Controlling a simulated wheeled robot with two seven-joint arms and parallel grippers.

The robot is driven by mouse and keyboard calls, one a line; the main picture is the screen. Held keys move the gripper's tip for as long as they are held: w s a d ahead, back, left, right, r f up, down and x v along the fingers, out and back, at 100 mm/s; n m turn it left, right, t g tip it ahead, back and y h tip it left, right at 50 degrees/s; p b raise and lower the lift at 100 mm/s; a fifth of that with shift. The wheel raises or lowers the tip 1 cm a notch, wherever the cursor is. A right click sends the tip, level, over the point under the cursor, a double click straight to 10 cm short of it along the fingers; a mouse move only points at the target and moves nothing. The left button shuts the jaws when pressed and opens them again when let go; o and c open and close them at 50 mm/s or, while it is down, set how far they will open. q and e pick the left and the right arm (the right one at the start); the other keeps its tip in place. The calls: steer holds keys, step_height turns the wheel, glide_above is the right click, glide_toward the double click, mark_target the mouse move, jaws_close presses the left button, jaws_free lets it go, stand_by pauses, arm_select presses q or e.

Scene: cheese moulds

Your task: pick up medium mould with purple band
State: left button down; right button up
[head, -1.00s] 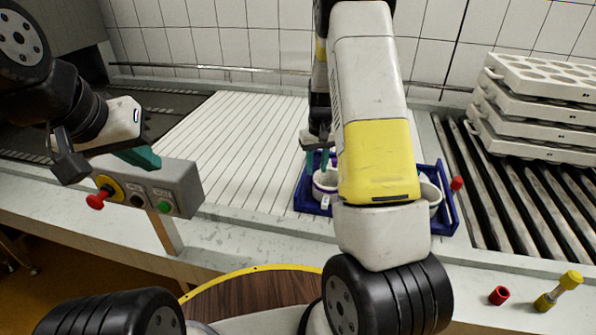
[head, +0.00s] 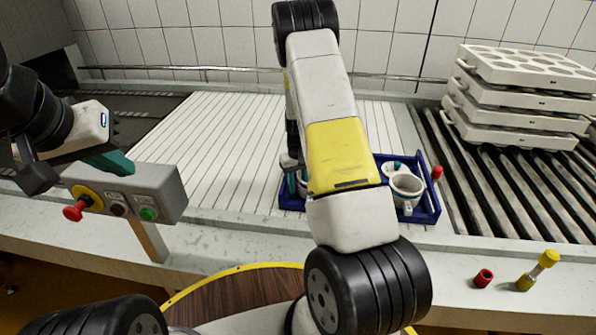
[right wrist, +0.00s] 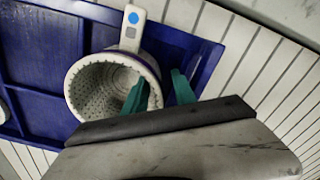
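A white mould (right wrist: 92,72) with a perforated inside and a blue-dotted tag lies in the blue crate (right wrist: 198,52) in the right wrist view. My right gripper (right wrist: 158,90) is open at its rim, one teal finger over the mouth and the other outside the wall. In the head view my right arm hides most of this mould, and only a sliver of my right gripper (head: 291,180) shows. The band's colour is unclear now; the earlier head frame shows purple there. My left gripper (head: 112,160) is empty above the control box; its opening is unclear.
Another white mould (head: 406,188) stands at the right of the crate (head: 432,205). A control box (head: 130,190) with buttons is at left. White stacked trays (head: 520,95) sit on the rollers at right. A red cylinder (head: 483,278) and a yellow-ended piece (head: 538,270) lie at the front edge.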

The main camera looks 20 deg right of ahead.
jaws_close()
stand_by(1.3)
